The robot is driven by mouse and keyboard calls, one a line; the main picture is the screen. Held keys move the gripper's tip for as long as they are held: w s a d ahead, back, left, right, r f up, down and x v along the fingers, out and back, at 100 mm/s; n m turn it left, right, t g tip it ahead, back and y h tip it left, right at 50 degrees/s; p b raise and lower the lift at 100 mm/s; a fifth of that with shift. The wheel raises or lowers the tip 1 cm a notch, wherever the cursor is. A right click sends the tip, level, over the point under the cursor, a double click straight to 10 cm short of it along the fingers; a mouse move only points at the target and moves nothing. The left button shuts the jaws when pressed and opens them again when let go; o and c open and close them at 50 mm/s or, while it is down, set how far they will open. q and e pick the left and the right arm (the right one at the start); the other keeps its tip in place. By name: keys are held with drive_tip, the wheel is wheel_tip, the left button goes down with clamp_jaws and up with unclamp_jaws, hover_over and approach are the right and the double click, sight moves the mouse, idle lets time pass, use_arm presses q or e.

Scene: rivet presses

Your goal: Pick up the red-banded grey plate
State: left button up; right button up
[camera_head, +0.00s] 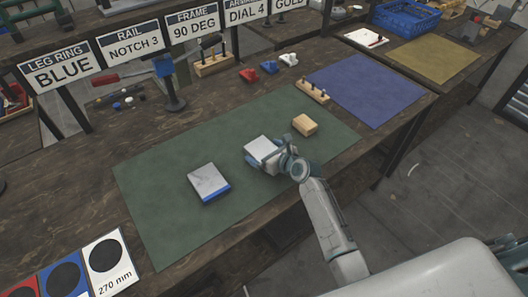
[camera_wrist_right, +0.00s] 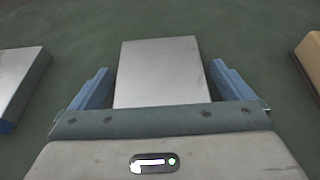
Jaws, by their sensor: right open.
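A light grey plate (camera_head: 260,146) lies on the green mat (camera_head: 160,185); no coloured band shows on its visible faces. My right gripper (camera_head: 268,157) is open above the mat, its blue fingers on either side of this plate. In the right wrist view the same plate (camera_wrist_right: 158,72) lies between the spread fingers, with a gap on each side, its near end hidden by the gripper body. A second grey plate (camera_head: 207,181) with a blue band lies to the left on the mat. My left gripper is not in view.
A tan block (camera_head: 305,125) sits on the mat right of the gripper. A blue mat (camera_head: 365,90) and a small pegged wooden rack (camera_head: 312,91) lie farther right. Signs on posts stand along the back. The mat around the plates is mostly clear.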

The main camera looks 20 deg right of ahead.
drive_tip(key=shift+c, duration=0.4)
drive_tip(key=shift+s, duration=0.1)
drive_tip(key=c, duration=1.1)
drive_tip(key=shift+r, duration=0.1)
drive_tip(key=shift+c, duration=0.9)
